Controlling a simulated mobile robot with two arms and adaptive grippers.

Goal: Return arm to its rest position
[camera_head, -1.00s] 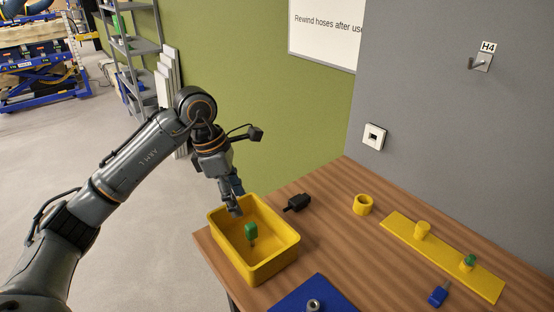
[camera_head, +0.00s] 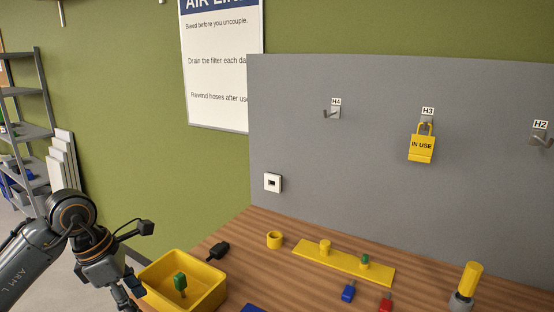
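My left arm comes in at the lower left, with its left gripper (camera_head: 134,287) pointing down at the left rim of the yellow bin (camera_head: 209,293). The fingers are small and partly cut by the frame, so I cannot tell whether they are open or shut. A green-handled piece (camera_head: 180,283) stands inside the bin, apart from the gripper. My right gripper is out of view.
The wooden table (camera_head: 232,239) holds a black connector (camera_head: 217,250), a yellow ring (camera_head: 275,240), a yellow strip (camera_head: 340,264) with pegs, a blue piece (camera_head: 348,291), a red piece (camera_head: 386,302) and a yellow-topped cylinder (camera_head: 470,280). A grey panel (camera_head: 380,180) with hooks stands behind.

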